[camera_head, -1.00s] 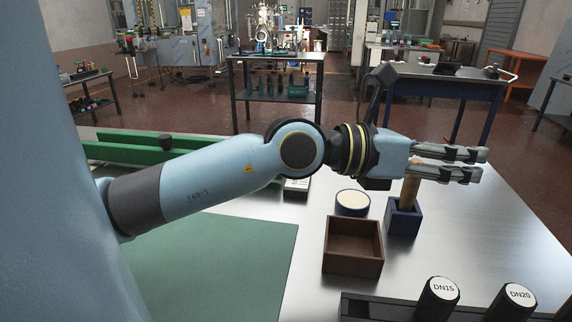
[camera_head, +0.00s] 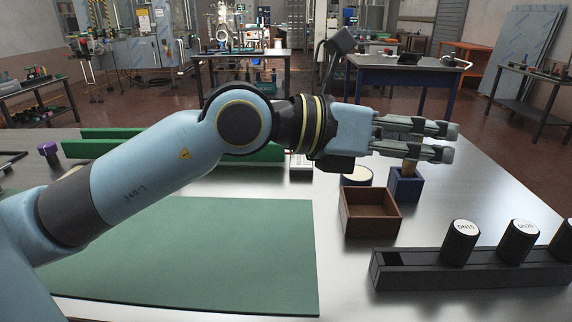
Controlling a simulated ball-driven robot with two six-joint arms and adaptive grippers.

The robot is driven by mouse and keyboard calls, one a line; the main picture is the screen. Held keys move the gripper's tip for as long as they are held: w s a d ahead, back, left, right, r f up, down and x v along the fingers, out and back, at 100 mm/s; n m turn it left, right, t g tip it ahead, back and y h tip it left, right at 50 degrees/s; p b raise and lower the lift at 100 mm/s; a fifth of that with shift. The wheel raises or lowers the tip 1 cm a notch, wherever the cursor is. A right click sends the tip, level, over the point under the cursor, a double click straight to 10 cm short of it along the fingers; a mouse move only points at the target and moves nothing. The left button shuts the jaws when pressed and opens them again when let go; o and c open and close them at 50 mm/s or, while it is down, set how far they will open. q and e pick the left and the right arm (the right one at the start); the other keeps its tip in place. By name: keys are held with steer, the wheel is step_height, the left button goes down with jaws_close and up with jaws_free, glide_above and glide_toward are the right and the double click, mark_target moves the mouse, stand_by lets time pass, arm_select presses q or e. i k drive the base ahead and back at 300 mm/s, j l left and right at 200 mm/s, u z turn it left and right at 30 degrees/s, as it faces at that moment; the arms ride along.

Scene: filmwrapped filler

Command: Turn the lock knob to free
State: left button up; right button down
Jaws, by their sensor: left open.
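My left gripper (camera_head: 450,142) points right, its two grey fingers apart with nothing visible between them. In the picture it overlaps the top of a wooden-handled item (camera_head: 409,167) standing in a small blue holder (camera_head: 405,188); I see no grip on it. A green rail fixture (camera_head: 95,148) lies at the back left of the table, largely covered by my left arm. No knob marked as a lock shows; a dark post with a purple top (camera_head: 48,149) stands at the far left, and I cannot tell whether it is the lock knob. My right gripper is out of view.
A brown open box (camera_head: 348,222) and a round cream-topped container (camera_head: 357,176) sit below the gripper. A black rack (camera_head: 400,279) holds several black-bodied, white-capped plugs at front right.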

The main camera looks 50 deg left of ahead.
mark_target(46, 148)
steer(key=k+j, duration=0.1)
steer(key=k, duration=0.3)
steer(key=k+l, duration=0.3)
steer(key=k, duration=0.15)
